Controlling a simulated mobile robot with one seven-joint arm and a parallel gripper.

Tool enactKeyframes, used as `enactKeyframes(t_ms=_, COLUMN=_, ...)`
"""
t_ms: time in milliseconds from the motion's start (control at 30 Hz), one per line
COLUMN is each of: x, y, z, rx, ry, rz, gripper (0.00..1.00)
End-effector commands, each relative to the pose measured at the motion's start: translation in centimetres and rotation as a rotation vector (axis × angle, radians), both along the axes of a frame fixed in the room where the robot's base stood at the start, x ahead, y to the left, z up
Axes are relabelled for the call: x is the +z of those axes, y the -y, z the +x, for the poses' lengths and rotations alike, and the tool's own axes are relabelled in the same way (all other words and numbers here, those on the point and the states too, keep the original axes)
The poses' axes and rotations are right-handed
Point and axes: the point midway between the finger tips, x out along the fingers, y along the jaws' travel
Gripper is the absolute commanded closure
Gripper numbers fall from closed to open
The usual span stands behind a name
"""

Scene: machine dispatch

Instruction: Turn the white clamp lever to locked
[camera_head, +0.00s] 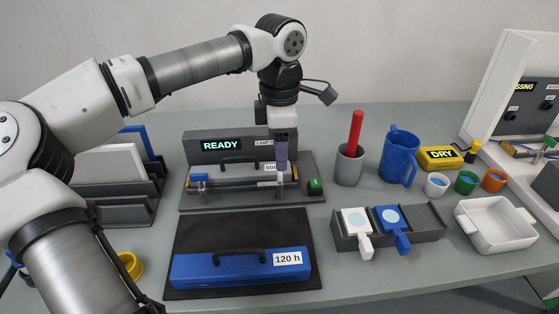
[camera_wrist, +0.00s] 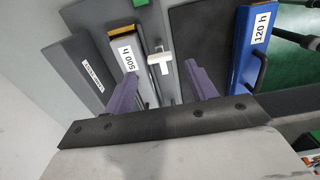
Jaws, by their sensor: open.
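The white clamp lever (camera_wrist: 160,58) is a small white T-shaped handle beside the long module labelled 500 h (camera_wrist: 128,58) in the wrist view. My gripper (camera_wrist: 161,73) is open and empty, its purple fingers spread to either side of the lever, apart from it as far as I can tell. In the head view my gripper (camera_head: 281,158) points down over the right end of the grey fixture (camera_head: 240,198). It hides most of the lever area there, so the lever's exact angle is unclear.
A panel reading READY (camera_head: 221,146) stands behind the fixture. A green button (camera_head: 315,186) is at its right. A blue 120 h case (camera_head: 225,270) lies on a dark mat in front. A grey cup with a red rod (camera_head: 355,132) stands right.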

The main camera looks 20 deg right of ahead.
Motion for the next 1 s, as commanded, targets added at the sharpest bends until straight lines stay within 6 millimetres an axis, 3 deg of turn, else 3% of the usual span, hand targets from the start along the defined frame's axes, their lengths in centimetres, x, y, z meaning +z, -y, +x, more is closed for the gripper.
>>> enactKeyframes(t_ms=100, x=-2.1, y=0.0, z=-0.1, rx=-0.002, ry=-0.003, rz=0.0, gripper=0.44)
enactKeyframes(t_ms=300, x=-4.2, y=0.0, z=0.0, rx=-0.001, ry=-0.001, rz=-0.001, gripper=0.44)
enactKeyframes(t_ms=667, x=-4.7, y=0.0, z=0.0, rx=0.0, ry=0.001, rz=-0.001, gripper=0.44)
enactKeyframes(t_ms=1000, x=-4.7, y=0.0, z=0.0, rx=0.0, ry=0.001, rz=-0.001, gripper=0.88)
